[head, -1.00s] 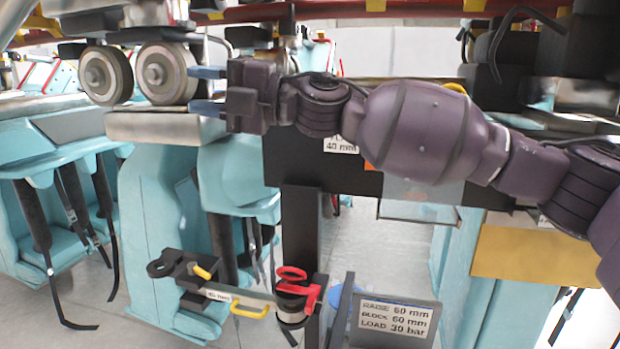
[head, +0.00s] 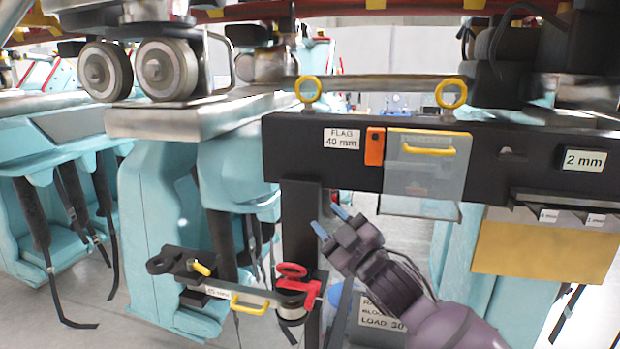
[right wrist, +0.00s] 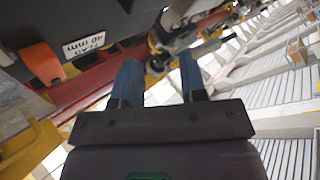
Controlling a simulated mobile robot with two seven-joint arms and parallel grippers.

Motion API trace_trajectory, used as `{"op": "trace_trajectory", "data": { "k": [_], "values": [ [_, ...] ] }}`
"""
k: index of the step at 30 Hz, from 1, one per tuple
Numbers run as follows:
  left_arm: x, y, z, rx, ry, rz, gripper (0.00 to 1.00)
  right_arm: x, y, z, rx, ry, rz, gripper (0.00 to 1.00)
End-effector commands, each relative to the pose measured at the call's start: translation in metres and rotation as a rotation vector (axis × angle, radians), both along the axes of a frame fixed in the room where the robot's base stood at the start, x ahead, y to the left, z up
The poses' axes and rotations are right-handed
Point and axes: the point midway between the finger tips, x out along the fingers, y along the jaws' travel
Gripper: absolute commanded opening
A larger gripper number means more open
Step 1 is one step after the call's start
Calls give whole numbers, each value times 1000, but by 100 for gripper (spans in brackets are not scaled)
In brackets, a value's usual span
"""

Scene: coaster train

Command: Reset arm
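My right gripper (head: 331,224) is open and empty in the head view. Its blue fingertips point up and left, in front of the gap below the black beam (head: 360,171) and just right of the dark post (head: 300,225). In the right wrist view the two blue fingers (right wrist: 158,82) stand apart with nothing between them. My right arm comes in from the bottom right and partly covers the load sign (head: 378,318). My left gripper does not show.
Two metal wheels (head: 167,71) stand at the upper left. The beam carries yellow rings, an orange tag (head: 374,147) and a clear panel (head: 425,180) with a yellow handle. A bracket with a red clamp (head: 293,285) is at lower left of my gripper. Teal seats (head: 50,200) stand at left.

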Motion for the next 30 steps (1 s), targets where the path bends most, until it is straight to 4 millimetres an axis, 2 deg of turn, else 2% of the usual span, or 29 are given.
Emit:
{"op": "trace_trajectory", "data": {
  "k": [1, 8, 14, 20, 23, 27, 30],
  "values": [
    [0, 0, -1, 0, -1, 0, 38, -3, -14, -22, 29, 57, -29, 39],
    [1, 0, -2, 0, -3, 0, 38, -24, -74, -108, 146, 268, -150, 39],
    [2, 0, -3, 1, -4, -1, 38, -60, -125, -182, 235, 422, -263, 39],
    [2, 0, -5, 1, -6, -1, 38, -112, -174, -256, 292, 568, -392, 39],
    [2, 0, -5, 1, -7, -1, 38, -144, -196, -294, 309, 643, -458, 39],
    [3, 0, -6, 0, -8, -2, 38, -198, -220, -345, 323, 757, -548, 39],
    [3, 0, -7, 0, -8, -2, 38, -237, -230, -375, 326, 833, -596, 39]
  ]
}}
